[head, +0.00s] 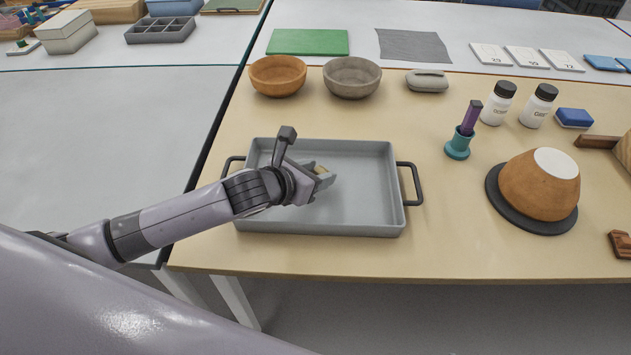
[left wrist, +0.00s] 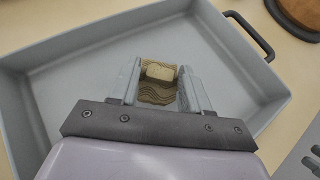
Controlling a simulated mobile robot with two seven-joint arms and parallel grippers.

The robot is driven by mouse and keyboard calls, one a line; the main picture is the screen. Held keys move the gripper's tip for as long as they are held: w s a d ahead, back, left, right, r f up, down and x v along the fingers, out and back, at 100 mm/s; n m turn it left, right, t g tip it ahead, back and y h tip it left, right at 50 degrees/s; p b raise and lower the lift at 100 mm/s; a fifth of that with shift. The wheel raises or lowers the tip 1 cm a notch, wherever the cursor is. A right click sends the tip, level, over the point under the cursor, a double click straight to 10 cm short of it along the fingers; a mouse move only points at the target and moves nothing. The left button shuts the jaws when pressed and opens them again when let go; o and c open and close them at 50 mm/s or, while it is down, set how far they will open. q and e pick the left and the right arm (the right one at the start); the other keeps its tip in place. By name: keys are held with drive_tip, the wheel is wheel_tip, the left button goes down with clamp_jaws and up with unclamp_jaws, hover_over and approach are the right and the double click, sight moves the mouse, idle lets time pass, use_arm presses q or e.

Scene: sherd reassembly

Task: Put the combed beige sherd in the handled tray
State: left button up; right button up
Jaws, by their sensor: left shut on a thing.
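The combed beige sherd (left wrist: 158,92) has wavy dark lines and sits between the two fingers of my left gripper (left wrist: 160,88) in the left wrist view. I cannot tell whether the sherd touches the tray floor. My right gripper is not in view.
Two bowls, orange (head: 278,76) and grey (head: 352,78), stand behind the tray. A teal holder (head: 458,147) and an orange vessel on a black disc (head: 540,184) stand to the right. Bare table lies between the tray and the holder.

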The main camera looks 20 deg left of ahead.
use_arm(q)
wheel_tip(320, 180, down, 3)
drive_tip(key=shift+r, duration=0.2)
drive_tip(key=o, duration=1.1)
drive_tip(key=shift+c, duration=0.2)
drive_tip(key=shift+r, duration=0.1)
drive_tip(key=p+v, duration=0.1)
drive_tip(key=v, duration=1.1)
